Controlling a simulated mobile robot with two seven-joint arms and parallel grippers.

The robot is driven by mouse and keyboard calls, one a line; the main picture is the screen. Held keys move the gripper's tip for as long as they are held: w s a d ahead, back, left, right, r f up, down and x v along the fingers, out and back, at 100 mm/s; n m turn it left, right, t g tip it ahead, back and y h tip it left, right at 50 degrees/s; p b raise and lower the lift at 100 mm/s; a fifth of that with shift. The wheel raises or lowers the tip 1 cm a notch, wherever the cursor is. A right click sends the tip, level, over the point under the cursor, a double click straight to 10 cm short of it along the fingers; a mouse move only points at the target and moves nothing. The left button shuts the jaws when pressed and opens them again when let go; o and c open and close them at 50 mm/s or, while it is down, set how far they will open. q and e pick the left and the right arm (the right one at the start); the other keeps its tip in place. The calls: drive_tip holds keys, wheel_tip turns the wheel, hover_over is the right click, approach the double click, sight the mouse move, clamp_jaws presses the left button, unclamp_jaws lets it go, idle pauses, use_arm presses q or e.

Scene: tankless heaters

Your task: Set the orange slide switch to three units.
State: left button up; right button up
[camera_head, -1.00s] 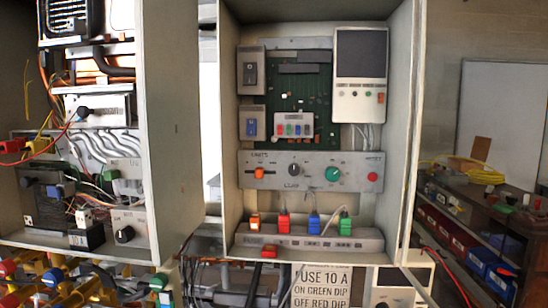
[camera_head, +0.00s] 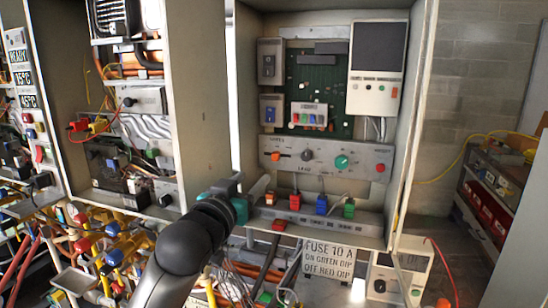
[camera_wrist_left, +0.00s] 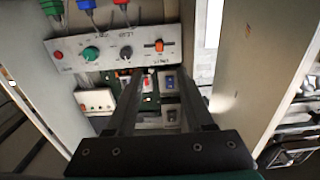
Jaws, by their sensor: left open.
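The orange slide switch (camera_head: 275,156) sits at the left of a grey control panel (camera_head: 327,160), beside a dark knob (camera_head: 307,155), a green knob (camera_head: 342,162) and a red button (camera_head: 380,168). In the left wrist view the panel appears upside down, with the orange slide (camera_wrist_left: 159,46) at its right end. Its unit marks are too small to read. My left gripper (camera_head: 264,184) is in front of the cabinet, below and left of the switch, apart from it. In the wrist view its open fingers (camera_wrist_left: 160,72) have nothing between them. My right gripper is not in view.
Colored plugs (camera_head: 321,204) with cables stand on a strip below the panel. Cabinet side walls (camera_head: 205,100) flank the panel. A fuse sign (camera_head: 328,260) hangs below. Many pipes and valves (camera_head: 110,240) crowd the lower left. The space directly before the panel looks free.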

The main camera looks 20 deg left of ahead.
sight(274, 157)
use_arm(q)
drive_tip(key=w, duration=0.4)
drive_tip(key=w+p, duration=0.1)
drive_tip(key=w, duration=0.4)
drive_tip(key=w+p, duration=0.1)
drive_tip(key=w, duration=0.3)
drive_tip(key=shift+w+d, duration=0.3)
drive_tip(key=shift+w, duration=0.1)
drive_tip(key=shift+c, duration=0.4)
clamp_jaws()
idle(0.7)
